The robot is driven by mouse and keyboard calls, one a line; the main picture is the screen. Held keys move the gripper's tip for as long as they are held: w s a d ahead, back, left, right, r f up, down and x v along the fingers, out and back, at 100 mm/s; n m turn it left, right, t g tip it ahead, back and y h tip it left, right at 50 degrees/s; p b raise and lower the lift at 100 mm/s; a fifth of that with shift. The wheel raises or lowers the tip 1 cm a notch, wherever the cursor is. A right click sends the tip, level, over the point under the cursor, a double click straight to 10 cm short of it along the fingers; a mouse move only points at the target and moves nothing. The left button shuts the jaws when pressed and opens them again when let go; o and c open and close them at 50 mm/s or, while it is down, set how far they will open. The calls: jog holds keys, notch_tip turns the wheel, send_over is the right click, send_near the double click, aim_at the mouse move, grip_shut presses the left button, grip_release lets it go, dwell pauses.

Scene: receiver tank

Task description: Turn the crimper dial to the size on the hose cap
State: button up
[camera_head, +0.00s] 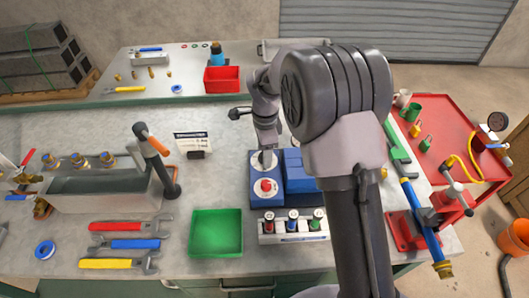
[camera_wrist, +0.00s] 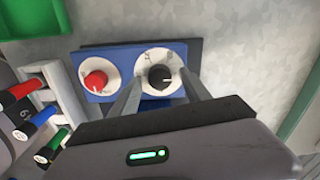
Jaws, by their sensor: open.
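The crimper is a blue block (camera_head: 258,200) on the bench, with a red knob (camera_head: 266,186) and a black dial (camera_wrist: 160,77), each on a round white plate. In the wrist view the red knob (camera_wrist: 96,81) is left of the dial. My gripper (camera_wrist: 163,84) is open, its two fingers on either side of the black dial; I cannot tell whether they touch it. The dial's white pointer line points to the right. Marks on its plate are too small to read surely. A blue hose (camera_head: 420,220) with a brass end lies across the red vise; no cap size is readable.
A white rack (camera_head: 266,238) with red, blue and green cylinders stands in front of the crimper. A green tray (camera_head: 216,233) is to its left, with coloured wrenches (camera_head: 125,244) beyond. A white sign (camera_head: 194,142) stands behind left. My arm hides part of the bench.

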notch_tip(320, 180, up, 17)
jog(key=p, duration=0.5)
jog(key=shift+s, duration=0.35)
jog(key=shift+f, duration=0.15)
jog(key=s+d+r+n+t+y+b, duration=0.1)
jog(key=s+d+r+n+t+b, duration=0.15)
jog(key=s+r, duration=0.45)
jog(key=s+d+f+n+t+b, duration=0.1)
jog(key=s+n, duration=0.2)
jog(key=s, duration=0.4)
jog(key=s+d+f+n+t, duration=0.1)
jog(key=s+d+n, duration=0.1)
jog(key=s, duration=0.5)
jog(key=s+d+n+t+y+b, duration=0.1)
jog(key=s+n, duration=0.3)
jog(key=s, duration=0.3)
jog(key=shift+s+d+f+b, duration=0.25)
jog(key=shift+d+f+b, duration=0.05)
jog(key=shift+f, duration=0.1)
